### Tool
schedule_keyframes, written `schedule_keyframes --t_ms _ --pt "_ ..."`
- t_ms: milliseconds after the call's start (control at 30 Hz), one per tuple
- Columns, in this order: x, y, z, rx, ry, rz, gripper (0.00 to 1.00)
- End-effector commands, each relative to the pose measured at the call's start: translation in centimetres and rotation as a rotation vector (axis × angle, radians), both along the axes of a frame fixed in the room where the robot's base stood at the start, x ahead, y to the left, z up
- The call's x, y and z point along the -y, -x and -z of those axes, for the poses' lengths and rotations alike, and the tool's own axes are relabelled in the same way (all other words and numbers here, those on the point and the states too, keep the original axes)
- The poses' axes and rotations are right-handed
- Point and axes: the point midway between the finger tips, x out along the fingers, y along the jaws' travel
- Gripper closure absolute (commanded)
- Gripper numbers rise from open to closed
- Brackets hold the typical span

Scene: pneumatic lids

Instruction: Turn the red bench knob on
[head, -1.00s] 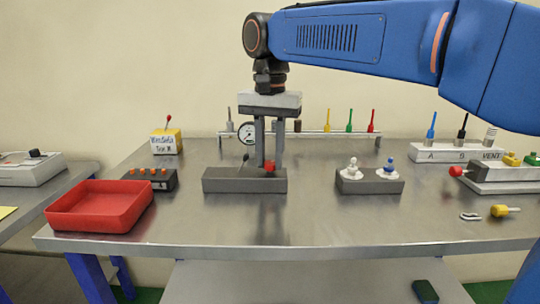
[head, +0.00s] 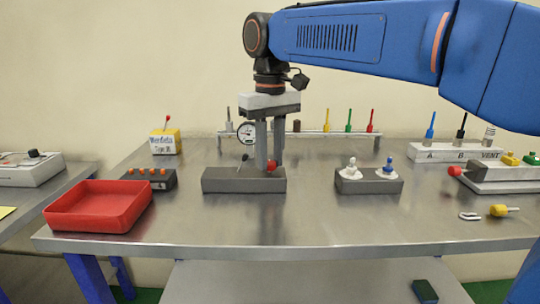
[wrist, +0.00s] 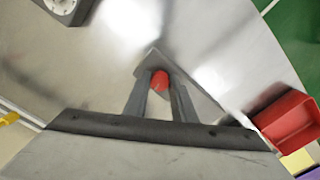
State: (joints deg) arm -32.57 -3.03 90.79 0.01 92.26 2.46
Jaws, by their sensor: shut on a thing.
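The red bench knob (head: 271,166) sits at the right end of a dark grey block (head: 244,181) in the middle of the bench. My gripper (head: 268,163) points down from above and is shut on the red knob. In the wrist view the red knob (wrist: 160,80) shows between my two fingers (wrist: 160,92). The fingers hide part of the knob, and any marking beside it cannot be made out.
A small black lever (head: 243,161) stands on the same block, left of my fingers. A red tray (head: 98,215) and a box with orange buttons (head: 152,180) lie to the left. A block with white and blue knobs (head: 369,183) is to the right. The front middle is clear.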

Motion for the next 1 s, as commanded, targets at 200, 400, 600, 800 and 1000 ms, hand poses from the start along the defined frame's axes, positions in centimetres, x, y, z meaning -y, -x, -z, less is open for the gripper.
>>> schedule_keyframes --t_ms 200,400,600,800,1000 --pt "0.07 -0.06 -0.04 0.001 -0.001 -0.202 0.99" --pt "0.1 -0.1 -0.05 0.001 0.0 -0.383 0.99" --pt "0.13 -0.16 -0.05 0.002 0.0 -0.533 0.99" --pt "0.15 -0.19 -0.06 0.002 0.0 -0.636 0.99" --pt "0.15 -0.2 -0.06 0.002 0.0 -0.692 0.99"
